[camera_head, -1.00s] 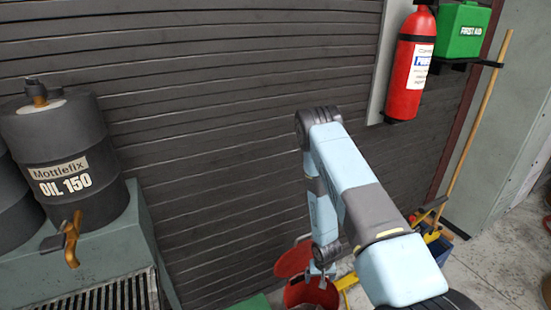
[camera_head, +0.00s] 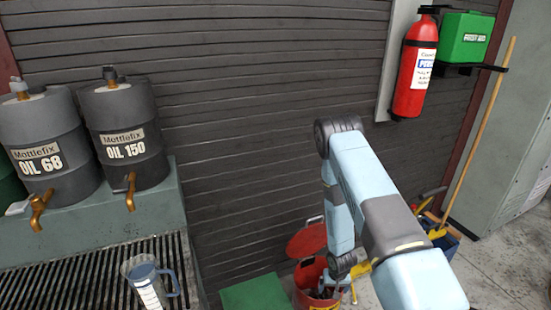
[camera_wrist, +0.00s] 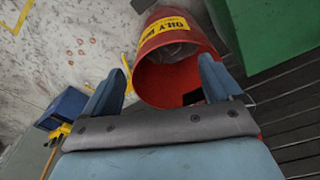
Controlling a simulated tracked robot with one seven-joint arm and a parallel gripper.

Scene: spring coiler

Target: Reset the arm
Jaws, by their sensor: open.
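My arm (camera_head: 375,195) reaches forward from the lower right in the head view, bent at the elbow, with its far end hanging down over the red waste bin (camera_head: 306,290). In the wrist view my gripper (camera_wrist: 165,85) is open, its two blue fingers spread apart with nothing between them in their grasp. The open mouth of the red bin (camera_wrist: 150,75), with a yellow label, lies beyond the fingertips. In the head view my fingers are small and partly hidden near the bin.
Oil drums (camera_head: 125,135) stand on a bench at left, with a clear jug (camera_head: 147,283) on the grate. A green box (camera_head: 255,293) sits beside the bin. A fire extinguisher (camera_head: 415,70), first aid box (camera_head: 465,40) and broom (camera_head: 480,135) are at right. Some floor is free at right.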

